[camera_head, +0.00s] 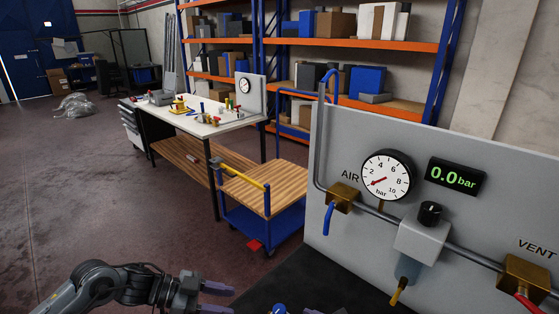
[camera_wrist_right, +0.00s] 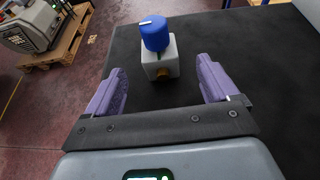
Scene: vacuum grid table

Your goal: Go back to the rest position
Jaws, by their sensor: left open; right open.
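My left gripper (camera_head: 219,298) is at the bottom of the head view, with its arm coming in from the left. Its purple fingers are apart and nothing is between them. My right gripper (camera_wrist_right: 162,90) shows in the right wrist view with its two purple fingers spread wide. The block is not gripped. My right gripper is not clearly seen in the head view.
A grey panel (camera_head: 470,165) stands at the right, with a round gauge (camera_head: 387,175), a green 0.0 bar display (camera_head: 456,177), pipes and valves. A wooden-topped blue cart (camera_head: 262,190) and a workbench (camera_head: 200,122) stand behind.

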